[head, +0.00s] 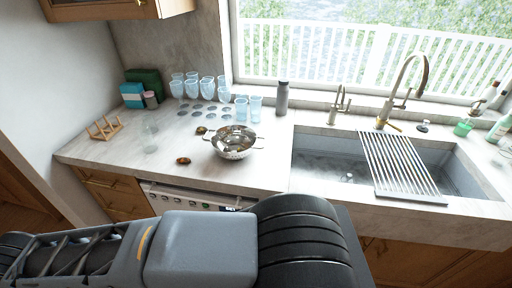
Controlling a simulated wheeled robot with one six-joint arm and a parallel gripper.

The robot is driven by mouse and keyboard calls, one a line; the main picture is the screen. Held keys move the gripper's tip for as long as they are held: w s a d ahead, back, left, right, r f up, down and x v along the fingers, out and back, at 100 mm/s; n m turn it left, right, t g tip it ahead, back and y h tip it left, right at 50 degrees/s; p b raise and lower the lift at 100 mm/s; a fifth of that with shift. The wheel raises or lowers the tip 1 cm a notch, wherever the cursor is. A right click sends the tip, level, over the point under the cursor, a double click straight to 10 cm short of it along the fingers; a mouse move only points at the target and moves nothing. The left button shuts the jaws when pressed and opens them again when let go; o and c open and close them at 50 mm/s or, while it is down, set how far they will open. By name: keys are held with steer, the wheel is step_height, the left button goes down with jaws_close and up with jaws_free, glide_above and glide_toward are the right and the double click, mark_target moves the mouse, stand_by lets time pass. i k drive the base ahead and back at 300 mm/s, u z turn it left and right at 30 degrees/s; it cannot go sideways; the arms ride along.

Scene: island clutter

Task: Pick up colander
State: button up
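The colander (233,147) is a shiny metal bowl with small holes and two side handles. It stands upright on the pale stone counter, left of the sink and a little back from the counter's front edge. My arm stretches across the bottom of the head view, in front of the counter. My gripper is not in this view, so its state does not show. Nothing hides the colander.
Several glasses (207,88) and a grey bottle (281,98) stand behind the colander. Small brown items (183,161) lie to its left. The sink (325,164) with a drying rack (400,166) is on the right. The counter's front left is mostly clear.

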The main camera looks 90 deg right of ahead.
mark_target(225, 141)
steer(key=k, duration=0.6)
steer(key=z, duration=1)
steer(key=i, duration=0.5)
steer(key=u, duration=0.05)
